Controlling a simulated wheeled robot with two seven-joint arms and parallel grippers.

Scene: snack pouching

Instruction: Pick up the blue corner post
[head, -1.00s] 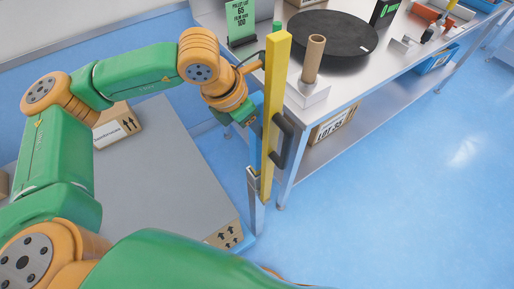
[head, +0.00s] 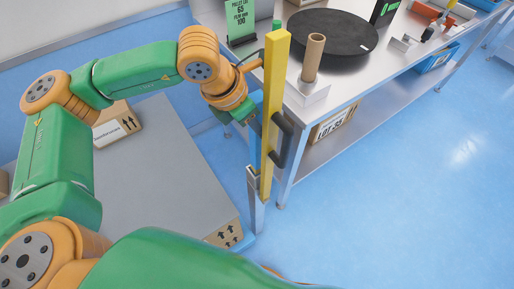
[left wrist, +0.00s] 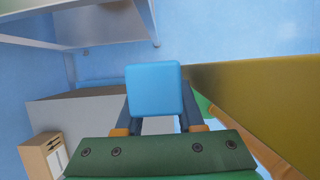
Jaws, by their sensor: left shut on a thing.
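The blue corner post (left wrist: 154,89) shows in the left wrist view as a light blue square end, close to the camera. My left gripper (left wrist: 156,122) is shut on it, with a dark finger on each side. In the head view my left gripper (head: 250,119) is behind and left of a tall yellow post (head: 274,90). That yellow post hides most of the blue post and the fingertips. The yellow post also fills the right of the left wrist view (left wrist: 265,95). My right gripper is not in view.
A metal holder (head: 254,182) stands at the yellow post's foot, and a black handle (head: 284,142) is beside it. A steel table (head: 350,83) with a black disc (head: 333,35) and cardboard tube (head: 314,58) is to the right. A grey platform (head: 165,165) with cartons lies left. Floor at right is clear.

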